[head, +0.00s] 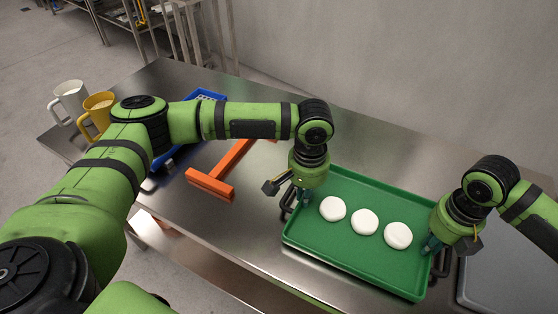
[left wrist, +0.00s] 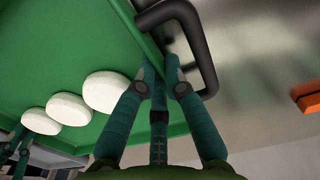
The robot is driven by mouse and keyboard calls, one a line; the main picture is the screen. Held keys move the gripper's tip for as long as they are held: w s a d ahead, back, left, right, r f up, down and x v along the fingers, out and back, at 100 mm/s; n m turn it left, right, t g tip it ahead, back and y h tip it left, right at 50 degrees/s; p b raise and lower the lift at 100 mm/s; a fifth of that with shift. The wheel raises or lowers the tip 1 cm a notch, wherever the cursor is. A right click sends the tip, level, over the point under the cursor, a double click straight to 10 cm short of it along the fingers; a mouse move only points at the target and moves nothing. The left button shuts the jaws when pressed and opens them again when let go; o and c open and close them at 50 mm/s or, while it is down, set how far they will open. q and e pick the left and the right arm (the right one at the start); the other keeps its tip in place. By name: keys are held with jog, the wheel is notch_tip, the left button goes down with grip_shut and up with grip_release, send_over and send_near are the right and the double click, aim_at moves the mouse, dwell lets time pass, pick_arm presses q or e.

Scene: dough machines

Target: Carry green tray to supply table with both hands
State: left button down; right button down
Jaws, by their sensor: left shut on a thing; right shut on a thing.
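The green tray (head: 340,252) holds three white round dough pieces (head: 365,222) in a row. It is over the steel table, near its front edge; I cannot tell whether it rests on the table. My left gripper (head: 301,195) is shut on the tray's left side at the dark handle (head: 289,207). The left wrist view shows its teal fingers (left wrist: 158,75) closed at the tray rim beside the black handle (left wrist: 207,62). My right gripper (head: 431,246) is shut on the tray's right side at the other handle (head: 443,263); its fingertips are partly hidden.
A yellow jug (head: 98,106) and a white jug (head: 70,98) stand at the left end. A grey flat panel (head: 505,280) is at the right. The wall is behind.

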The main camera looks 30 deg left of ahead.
pick_arm(q)
jog(key=shift+a+f, duration=0.1)
jog(key=shift+f, duration=0.4)
pick_arm(e)
jog(key=shift+d+f, duration=0.1)
jog(key=shift+f, duration=0.4)
pick_arm(q)
jog(key=c, duration=1.3)
grip_release()
pick_arm(e)
jog(key=c, duration=1.3)
grip_release()
jog(key=shift+r, duration=0.1)
pick_arm(q)
jog(key=shift+r, duration=0.1)
jog(key=shift+r, duration=0.5)
notch_tip(320, 180, up, 11)
jog(key=shift+f, duration=0.1)
pick_arm(e)
notch_tip(320, 180, up, 12)
jog(key=shift+r, duration=0.1)
